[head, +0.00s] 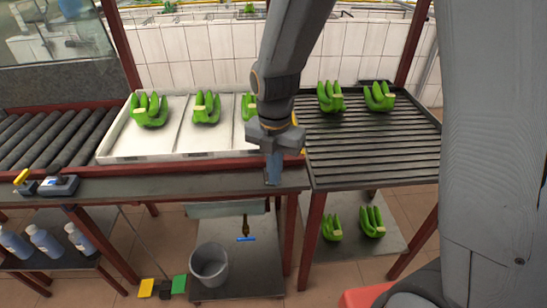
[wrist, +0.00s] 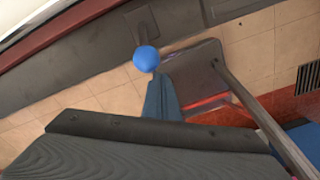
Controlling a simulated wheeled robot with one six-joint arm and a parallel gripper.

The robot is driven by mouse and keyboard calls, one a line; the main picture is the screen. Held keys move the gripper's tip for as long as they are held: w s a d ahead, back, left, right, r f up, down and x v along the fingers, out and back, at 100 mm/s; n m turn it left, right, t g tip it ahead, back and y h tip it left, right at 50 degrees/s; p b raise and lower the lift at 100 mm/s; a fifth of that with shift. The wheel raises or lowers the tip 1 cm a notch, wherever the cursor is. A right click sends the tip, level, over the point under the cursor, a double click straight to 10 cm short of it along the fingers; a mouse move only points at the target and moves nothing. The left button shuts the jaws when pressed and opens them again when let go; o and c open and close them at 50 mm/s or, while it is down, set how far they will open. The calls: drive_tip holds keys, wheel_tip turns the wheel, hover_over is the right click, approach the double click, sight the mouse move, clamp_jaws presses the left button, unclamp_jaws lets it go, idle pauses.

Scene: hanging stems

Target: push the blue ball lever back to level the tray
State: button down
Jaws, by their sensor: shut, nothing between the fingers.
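The blue ball (wrist: 147,58) of the lever shows in the wrist view, just beyond the tip of my gripper (wrist: 157,80). The two look very close; I cannot tell whether they touch. In the head view my gripper (head: 273,178) points down at the front edge of the bench, fingers shut and empty. The ball does not show there. The white tray (head: 150,156) lies behind the front rail, left of my gripper, with three green banana bunches in its compartments. I cannot tell its tilt clearly. My arm hides its right end.
A dark slatted table (head: 370,150) with banana bunches stands to the right, with more on the shelf below. A roller conveyor (head: 50,140) is at the left. A yellow-handled tool and a blue-and-white box (head: 60,186) lie on the bench. A grey bucket (head: 209,265) stands below.

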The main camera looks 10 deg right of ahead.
drive_tip(key=shift+f, duration=0.3)
drive_tip(key=shift+w, duration=0.1)
drive_tip(key=shift+w+d+b, duration=0.1)
drive_tip(key=shift+w+b, duration=0.25)
drive_tip(key=shift+w, duration=4)
drive_tip(key=shift+s+r+p, duration=0.15)
drive_tip(key=shift+s+p, duration=0.3)
drive_tip(key=shift+s, duration=0.2)
wheel_tip(320, 180, up, 10)
drive_tip(key=p, duration=0.7)
